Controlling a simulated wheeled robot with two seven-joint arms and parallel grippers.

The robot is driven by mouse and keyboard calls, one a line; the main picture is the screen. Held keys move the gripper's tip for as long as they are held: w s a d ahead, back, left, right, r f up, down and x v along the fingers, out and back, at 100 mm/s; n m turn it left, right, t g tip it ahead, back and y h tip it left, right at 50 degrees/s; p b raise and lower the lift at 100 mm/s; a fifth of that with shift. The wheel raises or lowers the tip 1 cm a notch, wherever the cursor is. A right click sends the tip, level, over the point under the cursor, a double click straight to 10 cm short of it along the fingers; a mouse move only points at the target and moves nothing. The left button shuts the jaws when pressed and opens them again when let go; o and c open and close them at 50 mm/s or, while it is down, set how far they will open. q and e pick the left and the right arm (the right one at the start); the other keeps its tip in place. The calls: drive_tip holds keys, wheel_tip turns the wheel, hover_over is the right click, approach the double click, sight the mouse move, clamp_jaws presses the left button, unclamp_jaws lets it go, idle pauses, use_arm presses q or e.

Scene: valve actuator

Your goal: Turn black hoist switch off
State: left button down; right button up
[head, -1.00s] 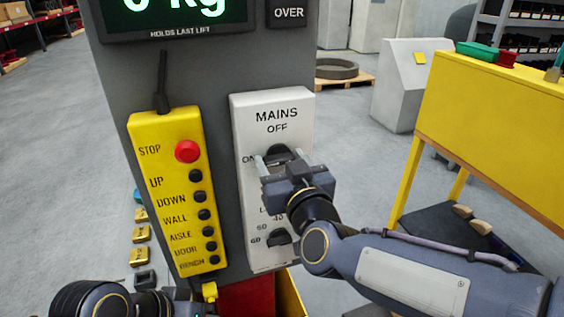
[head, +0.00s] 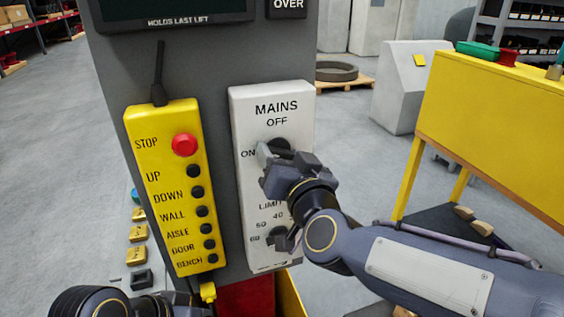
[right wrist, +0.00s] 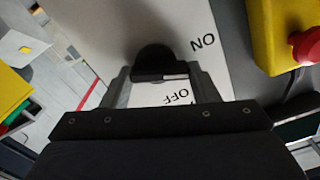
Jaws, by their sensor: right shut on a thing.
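The black hoist switch (head: 280,147) is a round knob on the white MAINS panel (head: 243,105), with OFF printed above it and ON to its left. My right gripper (head: 279,154) is shut on this knob, one finger on each side. In the right wrist view the knob (right wrist: 155,60) sits between the two fingertips (right wrist: 160,82), and a short white mark shows on its edge facing the OFF print. The gripper hides part of the knob in the head view. My left arm shows at the bottom left, but its gripper is out of view.
A yellow pendant (head: 172,215) with a red STOP button (head: 184,145) hangs left of the panel. A lower black knob (head: 277,236) sits on the same panel, beneath my gripper. A yellow bench (head: 490,125) stands at the right. The display (head: 175,8) above looks dark.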

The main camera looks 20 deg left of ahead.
drive_tip(key=m+b, duration=0.1)
drive_tip(key=m, duration=0.2)
drive_tip(key=m+b, duration=0.1)
drive_tip(key=m, duration=0.2)
drive_tip(key=shift+w+d+f+m+b, duration=0.1)
drive_tip(key=shift+d+f+m+b, duration=0.05)
drive_tip(key=shift+m+b, duration=0.2)
drive_tip(key=m+b, duration=0.1)
drive_tip(key=m, duration=0.2)
drive_tip(key=shift+b, duration=0.3)
drive_tip(key=shift+d+m+b, duration=0.1)
drive_tip(key=shift+m+b, duration=0.5)
drive_tip(key=shift+m, duration=1.05)
drive_tip(key=shift+w, duration=0.1)
drive_tip(key=o, duration=1)
drive_tip(key=v, duration=0.8)
